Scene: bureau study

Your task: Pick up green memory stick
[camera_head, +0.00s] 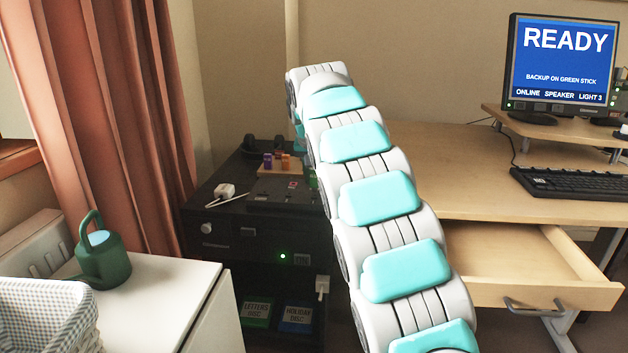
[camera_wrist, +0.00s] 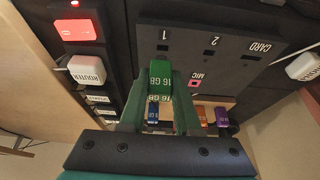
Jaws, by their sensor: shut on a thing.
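The green memory stick (camera_wrist: 160,80), marked 16 GB, is between the two dark fingers of my gripper (camera_wrist: 160,95) in the wrist view. My gripper is shut on it. The stick lies in front of a dark panel (camera_wrist: 215,70) with ports marked 1, 2, CARD and MIC, just below the port 1 slot (camera_wrist: 163,47). I cannot tell whether it touches the panel. In the head view my arm hides most of the gripper and stick.
Blue (camera_wrist: 152,116), orange (camera_wrist: 202,114) and purple (camera_wrist: 222,115) sticks stand close behind the fingers. The desk (camera_head: 450,150) has an open drawer (camera_head: 520,265). A watering can (camera_head: 103,255) stands on the white cabinet.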

